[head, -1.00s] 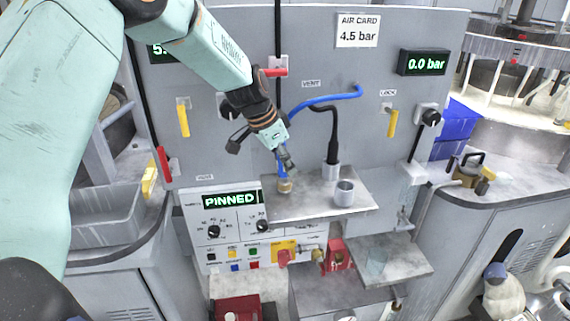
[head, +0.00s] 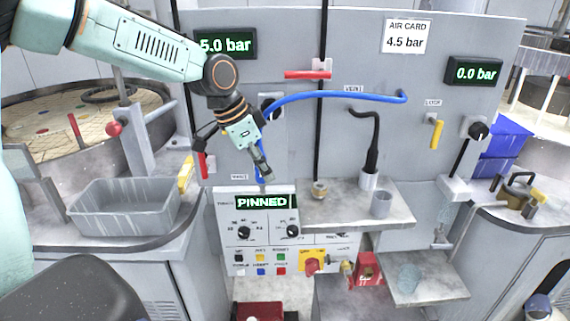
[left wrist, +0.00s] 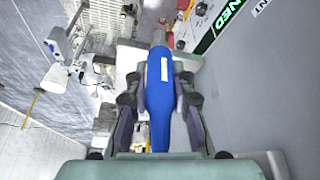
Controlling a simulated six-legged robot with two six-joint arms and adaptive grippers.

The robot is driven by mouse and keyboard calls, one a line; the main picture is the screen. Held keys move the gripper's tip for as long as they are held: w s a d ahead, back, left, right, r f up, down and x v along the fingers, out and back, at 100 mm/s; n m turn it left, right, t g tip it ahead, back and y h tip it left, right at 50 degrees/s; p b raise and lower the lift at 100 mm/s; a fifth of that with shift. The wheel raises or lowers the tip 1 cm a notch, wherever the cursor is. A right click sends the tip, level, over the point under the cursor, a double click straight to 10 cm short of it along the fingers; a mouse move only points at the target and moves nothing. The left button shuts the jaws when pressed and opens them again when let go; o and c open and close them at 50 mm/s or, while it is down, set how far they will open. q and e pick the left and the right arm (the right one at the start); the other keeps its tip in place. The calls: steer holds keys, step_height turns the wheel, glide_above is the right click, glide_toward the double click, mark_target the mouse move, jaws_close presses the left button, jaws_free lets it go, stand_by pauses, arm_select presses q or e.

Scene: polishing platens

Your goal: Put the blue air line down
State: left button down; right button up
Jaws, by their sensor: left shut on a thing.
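The blue air line (head: 335,95) leaves the grey panel at the right, arches to the left and drops into my left gripper (head: 263,176). In the left wrist view my left gripper (left wrist: 160,88) is shut on the thick blue end of the line (left wrist: 160,102), a finger on either side. A metal tip (left wrist: 159,38) sticks out beyond the blue part. In the head view the held end hangs just above the PINNED display, left of the small shelf (head: 345,215) and clear of it. My right gripper is not in view.
A brass fitting (head: 320,190), a black hose in a holder (head: 368,180) and a grey cup (head: 381,204) occupy the shelf. A red lever (head: 307,75) is above the line. A grey tray (head: 125,208) stands on the left counter. Knobs and buttons lie below the display.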

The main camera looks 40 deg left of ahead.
arm_select(q)
steer(key=shift+s+a+b, duration=0.15)
steer(key=shift+s+a, duration=0.45)
steer(key=shift+s, duration=0.15)
steer(key=shift+s+a+b, duration=0.15)
steer(key=shift+s+a, duration=0.4)
steer(key=shift+s, duration=0.2)
